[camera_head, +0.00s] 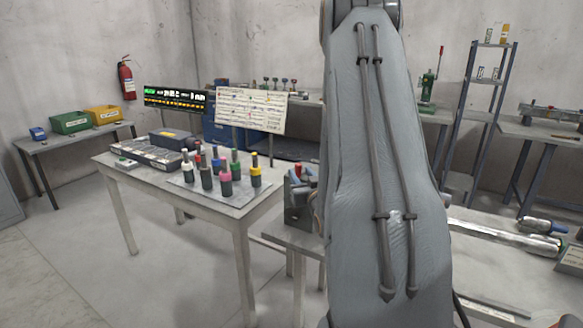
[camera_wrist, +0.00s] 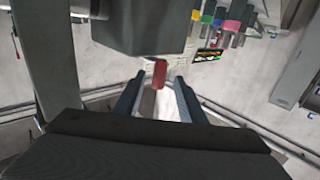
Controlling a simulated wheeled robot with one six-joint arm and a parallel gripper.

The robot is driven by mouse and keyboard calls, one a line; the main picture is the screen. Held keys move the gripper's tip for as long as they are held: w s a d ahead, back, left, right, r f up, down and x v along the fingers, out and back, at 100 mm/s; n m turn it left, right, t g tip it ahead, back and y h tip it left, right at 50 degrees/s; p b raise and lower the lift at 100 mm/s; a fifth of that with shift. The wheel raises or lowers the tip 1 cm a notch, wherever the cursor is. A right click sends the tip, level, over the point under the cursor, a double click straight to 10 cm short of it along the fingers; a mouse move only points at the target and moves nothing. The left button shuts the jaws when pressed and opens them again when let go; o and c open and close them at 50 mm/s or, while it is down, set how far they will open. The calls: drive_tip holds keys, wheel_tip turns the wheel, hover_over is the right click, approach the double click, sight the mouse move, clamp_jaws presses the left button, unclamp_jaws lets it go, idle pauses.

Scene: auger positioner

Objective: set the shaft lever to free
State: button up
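A red handle (camera_wrist: 158,74), which looks like the shaft lever, hangs in the wrist view below a grey block (camera_wrist: 140,28). My gripper (camera_wrist: 161,80) has its two dark fingers apart. The red handle appears between the fingertips in the picture, with a gap on both sides. I cannot tell how deep it sits between them. In the head view, a grey housing (camera_head: 299,205) with red and blue parts on top stands just left of my arm, partly covered by it. My gripper is hidden there, and the lever's position marks cannot be read.
A low bench (camera_head: 290,240) bears the housing. Shelves (camera_head: 480,90) and another bench stand right. The floor at front left is clear.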

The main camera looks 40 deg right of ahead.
drive_tip(key=shift+p+x, duration=1.1)
drive_tip(key=shift+x, duration=2.8)
clamp_jaws()
